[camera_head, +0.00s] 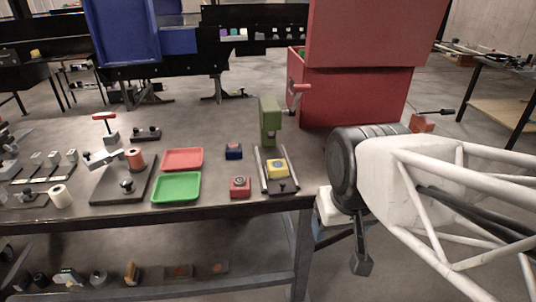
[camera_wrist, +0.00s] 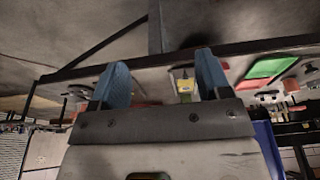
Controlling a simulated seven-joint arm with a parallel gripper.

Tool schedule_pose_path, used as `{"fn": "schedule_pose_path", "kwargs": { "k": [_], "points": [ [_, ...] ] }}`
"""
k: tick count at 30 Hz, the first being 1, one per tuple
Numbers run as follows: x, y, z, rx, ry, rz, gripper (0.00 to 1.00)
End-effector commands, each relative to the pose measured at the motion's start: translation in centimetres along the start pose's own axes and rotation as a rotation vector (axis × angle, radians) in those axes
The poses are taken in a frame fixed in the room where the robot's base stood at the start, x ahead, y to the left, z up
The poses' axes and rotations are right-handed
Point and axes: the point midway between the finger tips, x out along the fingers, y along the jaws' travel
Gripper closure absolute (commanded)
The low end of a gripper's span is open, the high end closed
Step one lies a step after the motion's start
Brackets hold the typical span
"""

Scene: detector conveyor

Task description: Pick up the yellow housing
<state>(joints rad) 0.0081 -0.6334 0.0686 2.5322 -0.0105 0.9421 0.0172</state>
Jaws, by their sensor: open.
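The yellow housing (camera_head: 278,169) sits between two rails of a small fixture (camera_head: 265,179) near the right end of the table, in front of a green upright press (camera_head: 269,121). It has a dark round part on top. In the wrist view the yellow housing (camera_wrist: 185,85) appears small and distant, between the blue fingers. My gripper (camera_head: 358,262) is beyond the table's right front corner, apart from the housing and to its right. Its fingers (camera_wrist: 162,78) are spread wide with nothing between them.
A red housing (camera_head: 240,187) and a dark blue housing (camera_head: 234,152) stand left of the fixture. Red (camera_head: 182,159) and green (camera_head: 176,187) trays lie further left. A large red bin (camera_head: 350,97) stands behind. The table's front edge runs between my gripper and the fixture.

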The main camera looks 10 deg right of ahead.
Motion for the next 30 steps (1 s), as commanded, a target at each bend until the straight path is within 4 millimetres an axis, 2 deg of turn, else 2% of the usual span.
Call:
{"fn": "schedule_pose_path", "kwargs": {
  "k": [1, 5, 17, 23, 30],
  "points": [
    [0.0, 0.0, 0.0, 0.0, 0.0, 0.0, 0.21],
    [0.0, 0.0, 0.0, 0.0, 0.0, 0.0, 0.02],
    [0.0, 0.0, -0.5, -0.016, -0.003, 0.0, 0.02],
    [0.0, -0.2, -2.8, -0.104, -0.018, -0.002, 0.02],
    [0.4, -0.5, -8.1, -0.31, -0.048, -0.011, 0.02]
  ]
}}
